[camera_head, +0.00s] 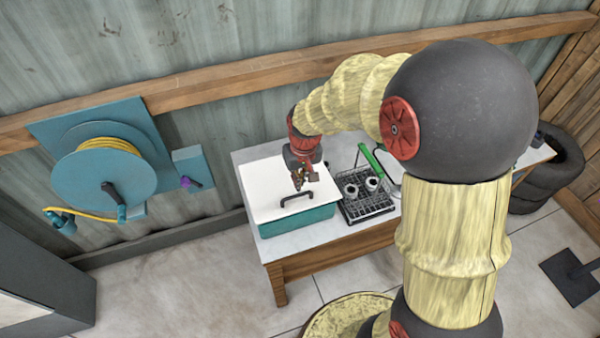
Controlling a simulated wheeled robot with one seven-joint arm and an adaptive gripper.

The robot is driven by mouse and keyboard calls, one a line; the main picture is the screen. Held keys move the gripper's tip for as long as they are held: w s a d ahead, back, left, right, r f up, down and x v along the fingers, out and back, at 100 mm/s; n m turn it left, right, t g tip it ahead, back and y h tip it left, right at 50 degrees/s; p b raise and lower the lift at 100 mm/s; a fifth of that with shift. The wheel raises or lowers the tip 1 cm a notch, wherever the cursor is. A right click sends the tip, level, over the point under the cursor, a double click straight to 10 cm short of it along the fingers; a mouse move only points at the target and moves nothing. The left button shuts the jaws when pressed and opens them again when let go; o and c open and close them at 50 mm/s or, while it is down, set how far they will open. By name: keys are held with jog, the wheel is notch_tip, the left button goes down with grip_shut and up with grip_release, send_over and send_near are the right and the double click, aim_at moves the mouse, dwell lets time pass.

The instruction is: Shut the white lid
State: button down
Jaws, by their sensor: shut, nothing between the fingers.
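The white lid (270,186) is a flat panel with a dark bar handle (296,198) near its front edge. It lies over the top of a teal box (290,222) at the left end of the table. My gripper (298,184) is shut and empty, just above the lid behind the handle. I cannot tell whether it touches the lid. My gripper and wrist hide part of the lid's right side, and any small gap under the lid is too small to tell.
A dark wire rack (366,205) with white cups (351,190) stands right of the box, with a green bar (371,160) behind it. The table (340,236) has a bare front strip. A teal hose reel (105,181) hangs on the left wall.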

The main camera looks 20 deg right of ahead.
aim_at(297, 195)
jog(key=f, duration=0.4)
jog(key=w+f, duration=0.1)
jog(key=f, duration=0.1)
jog(key=shift+f, duration=0.2)
jog(key=shift+s+f+b, duration=0.2)
jog(key=shift+f+b, duration=0.2)
jog(key=shift+f, duration=0.1)
jog(key=shift+s+f+b, duration=0.15)
jog(key=shift+f+b, duration=0.2)
jog(key=shift+f, duration=0.15)
jog(key=shift+s, duration=0.1)
jog(key=shift+r+p, duration=0.45)
jog(key=shift+r, duration=0.05)
notch_tip(297, 195, up, 13)
jog(key=s+p, duration=0.2)
jog(key=shift+s, duration=0.3)
